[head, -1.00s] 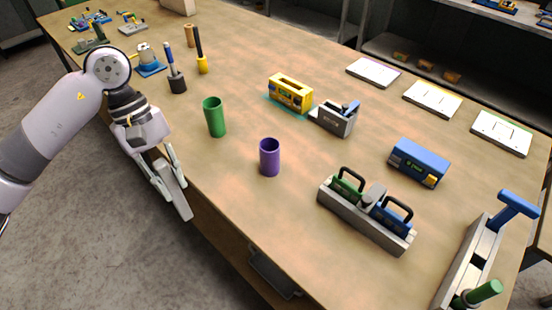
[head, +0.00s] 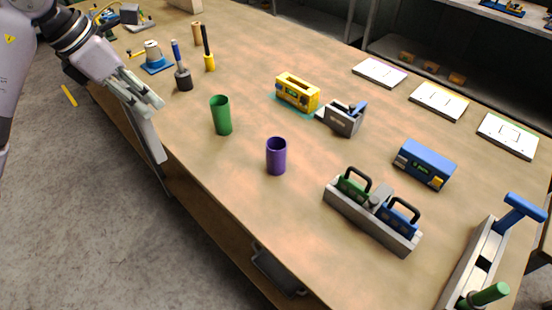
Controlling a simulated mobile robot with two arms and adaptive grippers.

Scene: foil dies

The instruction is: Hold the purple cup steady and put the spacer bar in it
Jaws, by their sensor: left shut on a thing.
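The purple cup (head: 276,158) stands upright on the workbench near its front edge, in the middle of the head view. Its mouth faces up and nothing sticks out of it. My left gripper (head: 148,103) is at the upper left, over the bench's front edge, well left of the cup. It is shut on a long grey bar, which looks like the spacer bar (head: 150,138). The bar hangs steeply down from the fingers, apart from the cup. My right gripper is not in view.
A green cup (head: 221,116) stands between my left gripper and the purple cup. Upright tools in stands (head: 182,80) are behind it. A grey holder with two handled blocks (head: 370,222) stands right of the purple cup. The bench before the purple cup is clear.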

